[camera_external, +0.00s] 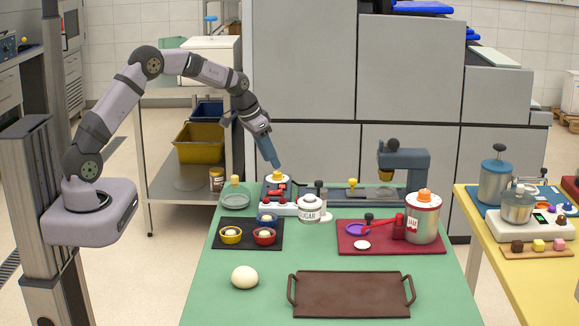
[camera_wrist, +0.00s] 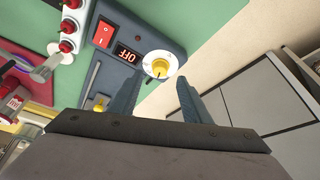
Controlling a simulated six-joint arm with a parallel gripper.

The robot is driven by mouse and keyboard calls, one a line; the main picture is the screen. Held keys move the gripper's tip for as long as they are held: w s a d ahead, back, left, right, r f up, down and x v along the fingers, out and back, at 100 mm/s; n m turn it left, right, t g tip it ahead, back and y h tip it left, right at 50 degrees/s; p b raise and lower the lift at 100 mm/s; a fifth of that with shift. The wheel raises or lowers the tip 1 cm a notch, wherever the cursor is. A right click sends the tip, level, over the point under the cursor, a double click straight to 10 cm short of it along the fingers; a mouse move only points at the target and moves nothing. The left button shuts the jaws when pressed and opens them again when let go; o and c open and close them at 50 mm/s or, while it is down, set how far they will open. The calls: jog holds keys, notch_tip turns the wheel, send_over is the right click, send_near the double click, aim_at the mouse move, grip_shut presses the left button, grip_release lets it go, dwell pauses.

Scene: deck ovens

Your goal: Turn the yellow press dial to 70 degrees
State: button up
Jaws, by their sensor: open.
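The yellow press dial (camera_wrist: 160,68) sits on a white round plate at one end of a dark grey control box (camera_wrist: 125,22). A dark pointer line shows on the dial; I cannot read its angle. The box has a red switch (camera_wrist: 104,34) and a display reading OFF. In the external view the dial (camera_external: 277,175) is at the back left of the green table. My gripper (camera_external: 273,163) points down at the dial from just above. In the wrist view its two blue-grey fingers (camera_wrist: 157,90) are apart, with nothing between them, and the dial shows just beyond the fingertips.
A white strip with red knobs (camera_wrist: 70,25) lies beside the box. A sugar jar (camera_external: 310,209), a green plate (camera_external: 235,199) and a black mat with small bowls (camera_external: 228,242) stand close by. A brown tray (camera_external: 350,297) and a dough ball (camera_external: 245,277) are at the front.

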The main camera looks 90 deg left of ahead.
jog(key=shift+v, duration=1.4)
jog(key=s+d+m+g+h+p, duration=0.2)
jog(key=s+d+m, duration=0.15)
jog(key=d, duration=2.05)
jog(key=s+d+f+m+g+p, duration=0.1)
jog(key=s+d+f+m+g, duration=0.1)
jog(key=s+d, duration=1.2)
jog(key=s, duration=0.3)
jog(key=shift+s+f+p, duration=0.25)
jog(key=shift+f+p, duration=0.15)
